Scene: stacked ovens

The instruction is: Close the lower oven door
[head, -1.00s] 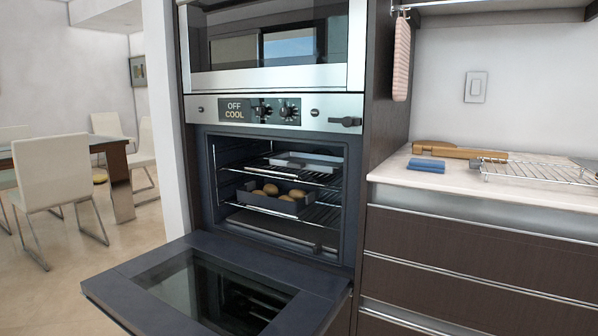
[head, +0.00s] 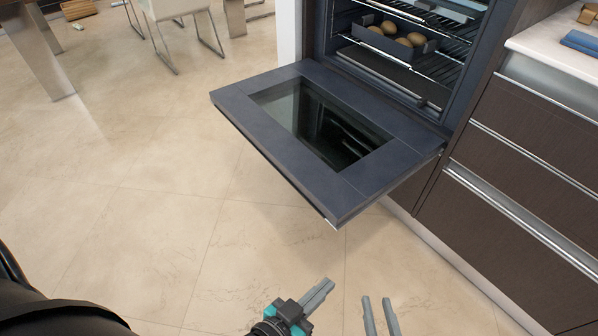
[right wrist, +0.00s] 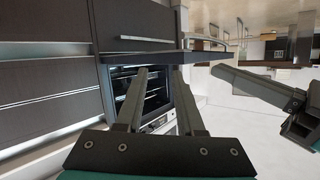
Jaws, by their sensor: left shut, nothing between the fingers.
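The lower oven door (head: 350,165) hangs open and roughly level in the head view, its dark glass facing up. The lower oven (head: 400,65) is open behind it. My left gripper (head: 326,288) is shut and empty, in front of and below the door's near corner. My right gripper (head: 376,300) is to its right, its two fingers apart with nothing between them. Neither gripper touches the door. In the right wrist view, the right gripper's fingers (right wrist: 161,74) are spread before the oven and door edge (right wrist: 170,57), and my left gripper shows at the right.
Dark drawers (head: 530,190) with metal handles stand right of the oven, under a pale counter (head: 560,45). A tray of round brown food (head: 395,40) sits on an oven rack. Chairs and a table stand at the far left. The floor (head: 170,190) left of the door is clear.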

